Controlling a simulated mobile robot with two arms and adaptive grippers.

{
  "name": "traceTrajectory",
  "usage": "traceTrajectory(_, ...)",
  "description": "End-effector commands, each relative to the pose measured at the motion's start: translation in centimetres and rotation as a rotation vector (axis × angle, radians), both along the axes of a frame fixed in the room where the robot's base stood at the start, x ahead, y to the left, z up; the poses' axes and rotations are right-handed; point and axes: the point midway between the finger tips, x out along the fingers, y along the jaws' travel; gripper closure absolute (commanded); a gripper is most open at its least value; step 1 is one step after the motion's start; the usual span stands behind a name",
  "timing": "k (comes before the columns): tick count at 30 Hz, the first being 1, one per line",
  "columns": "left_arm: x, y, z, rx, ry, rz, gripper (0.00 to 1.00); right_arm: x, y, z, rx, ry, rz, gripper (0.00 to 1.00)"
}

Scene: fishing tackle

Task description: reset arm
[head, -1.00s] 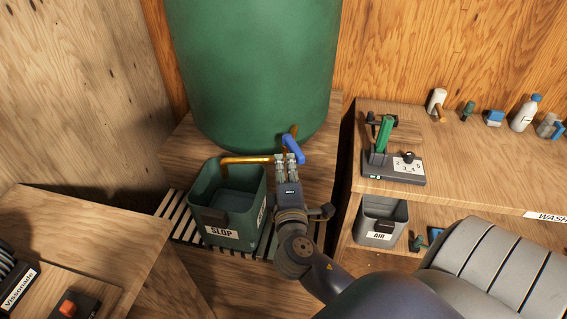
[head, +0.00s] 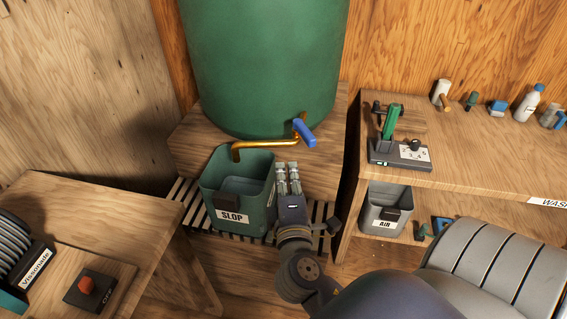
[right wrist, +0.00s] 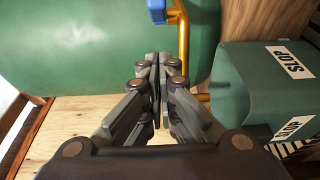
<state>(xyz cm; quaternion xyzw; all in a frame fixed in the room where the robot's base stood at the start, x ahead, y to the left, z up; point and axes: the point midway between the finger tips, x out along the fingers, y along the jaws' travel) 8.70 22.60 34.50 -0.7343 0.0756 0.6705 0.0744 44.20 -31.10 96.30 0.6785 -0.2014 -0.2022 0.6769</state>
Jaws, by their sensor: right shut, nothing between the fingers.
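My right gripper (head: 287,167) is shut and empty. In the head view it is just right of the green SLOP bin (head: 211,196) and below the brass tap pipe (head: 268,144). The right wrist view shows its fingers (right wrist: 158,62) together, with the SLOP bin (right wrist: 240,85) to their right and the brass pipe (right wrist: 183,40) beyond. The blue tap handle (head: 305,133) is above and right of the gripper, apart from it. My left gripper is not in view.
A large green barrel (head: 262,60) stands behind on a wooden stand (head: 190,145). A shelf (head: 470,165) at right holds a lever device (head: 400,153), several bottles and an AIR bin (head: 383,215). A bench (head: 100,215) with a red-knobbed switch (head: 90,290) is at left.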

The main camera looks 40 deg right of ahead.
Motion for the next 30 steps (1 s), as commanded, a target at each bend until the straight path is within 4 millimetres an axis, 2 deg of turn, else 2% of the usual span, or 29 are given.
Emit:
traceTrajectory(3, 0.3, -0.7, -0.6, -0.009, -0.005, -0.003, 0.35, -1.4, 0.8, -0.2, 0.001, 0.002, 0.0, 1.0)
traceTrajectory(7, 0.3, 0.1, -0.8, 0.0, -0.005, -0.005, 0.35, -2.1, 1.2, -0.1, 0.001, 0.001, 0.0, 1.0)
traceTrajectory(14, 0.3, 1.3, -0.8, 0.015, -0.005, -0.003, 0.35, -2.2, 1.3, -0.1, 0.001, 0.002, 0.001, 1.0)
traceTrajectory(17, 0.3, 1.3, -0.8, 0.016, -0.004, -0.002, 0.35, -1.8, 1.7, -1.6, 0.015, 0.027, 0.017, 1.0)
traceTrajectory(20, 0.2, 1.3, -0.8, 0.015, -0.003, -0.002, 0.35, -0.7, 2.7, -5.8, 0.058, 0.092, 0.058, 1.0)
traceTrajectory(23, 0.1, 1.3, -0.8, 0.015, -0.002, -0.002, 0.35, 0.1, 4.2, -12.6, 0.137, 0.197, 0.11, 1.0)
traceTrajectory(25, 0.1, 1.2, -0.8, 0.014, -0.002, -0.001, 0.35, 0.1, 5.3, -18.0, 0.211, 0.278, 0.144, 1.0)
traceTrajectory(28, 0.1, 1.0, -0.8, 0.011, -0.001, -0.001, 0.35, -0.8, 6.5, -25.5, 0.325, 0.389, 0.17, 1.0)
traceTrajectory(30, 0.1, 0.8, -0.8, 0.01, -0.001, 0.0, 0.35, -2.2, 7.3, -30.7, 0.415, 0.467, 0.175, 1.0)
